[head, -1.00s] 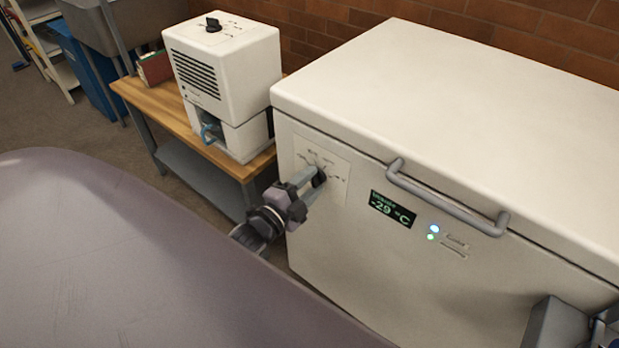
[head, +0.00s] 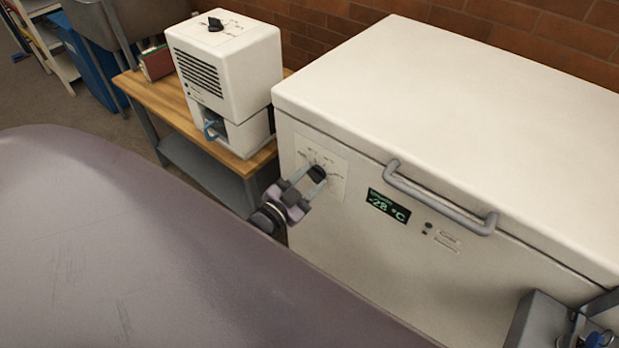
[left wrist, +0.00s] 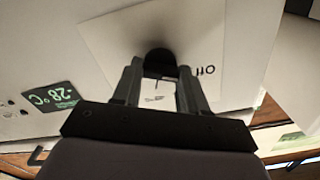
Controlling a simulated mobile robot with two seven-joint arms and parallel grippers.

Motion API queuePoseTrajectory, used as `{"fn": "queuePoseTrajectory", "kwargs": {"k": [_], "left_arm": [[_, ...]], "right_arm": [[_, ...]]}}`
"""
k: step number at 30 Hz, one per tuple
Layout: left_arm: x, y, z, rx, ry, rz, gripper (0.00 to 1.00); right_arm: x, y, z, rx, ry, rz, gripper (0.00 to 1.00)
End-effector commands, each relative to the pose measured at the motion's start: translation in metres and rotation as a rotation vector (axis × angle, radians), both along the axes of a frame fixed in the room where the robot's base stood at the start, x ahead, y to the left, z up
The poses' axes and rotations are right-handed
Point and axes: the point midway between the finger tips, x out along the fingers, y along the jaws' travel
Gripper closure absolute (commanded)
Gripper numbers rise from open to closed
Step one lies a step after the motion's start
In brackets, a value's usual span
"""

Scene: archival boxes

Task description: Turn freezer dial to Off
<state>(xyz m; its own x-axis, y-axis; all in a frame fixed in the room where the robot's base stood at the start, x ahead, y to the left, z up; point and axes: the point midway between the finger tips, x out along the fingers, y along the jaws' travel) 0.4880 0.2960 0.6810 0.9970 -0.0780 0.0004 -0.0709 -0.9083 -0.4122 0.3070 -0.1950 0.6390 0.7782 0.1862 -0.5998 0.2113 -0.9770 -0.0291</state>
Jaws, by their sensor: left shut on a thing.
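The white chest freezer (head: 440,130) has a light panel (head: 337,190) with printed marks on its front. The dark round dial (head: 317,174) is on this panel. My left gripper (head: 308,183) is shut on the dial, one finger on each side. In the left wrist view the dial (left wrist: 160,62) sits between the fingertips, with the word "Off" (left wrist: 205,70) upside down just right of it. The dial's pointer is mostly hidden by the fingers. The freezer display (head: 388,206) reads -28 °C, and two indicator lamps (head: 426,228) beside it are dark.
A grey handle bar (head: 440,198) juts out right of the panel. A white appliance (head: 225,75) with its own black knob (head: 215,24) stands on a wooden bench (head: 170,100) left of the freezer. Parts of my own body fill the lower left and bottom right corner.

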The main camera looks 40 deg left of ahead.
Motion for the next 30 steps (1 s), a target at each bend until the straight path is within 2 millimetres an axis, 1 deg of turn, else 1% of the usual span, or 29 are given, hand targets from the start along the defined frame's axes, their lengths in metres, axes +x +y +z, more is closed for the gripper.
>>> {"fn": "queuePoseTrajectory", "kwargs": {"k": [6, 19, 20, 21, 22, 30], "left_arm": [[0.0002, 0.0011, 0.0000, -0.041, 0.004, 0.001, 0.88], [0.0002, 0.0009, -0.0003, -0.050, 0.004, 0.001, 0.88], [0.0002, 0.0009, -0.0003, -0.050, 0.004, 0.001, 0.48], [0.0002, 0.0008, -0.0002, -0.050, 0.004, 0.001, 0.35], [0.0002, 0.0007, -0.0002, -0.049, 0.004, 0.001, 0.32], [-0.0005, 0.0003, -0.0002, -0.048, 0.005, 0.000, 0.32]], "right_arm": [[-0.0007, -0.0006, 0.0012, -0.002, 0.001, -0.001, 0.57], [-0.0003, -0.0006, 0.0016, 0.000, -0.001, -0.002, 0.57], [-0.0002, -0.0005, 0.0017, 0.000, -0.001, -0.002, 0.57], [-0.0002, -0.0005, 0.0018, 0.000, -0.001, -0.002, 0.57], [-0.0001, -0.0004, 0.0018, 0.001, -0.001, -0.003, 0.57], [0.0004, 0.0002, 0.0024, 0.002, -0.002, -0.003, 0.57]]}}
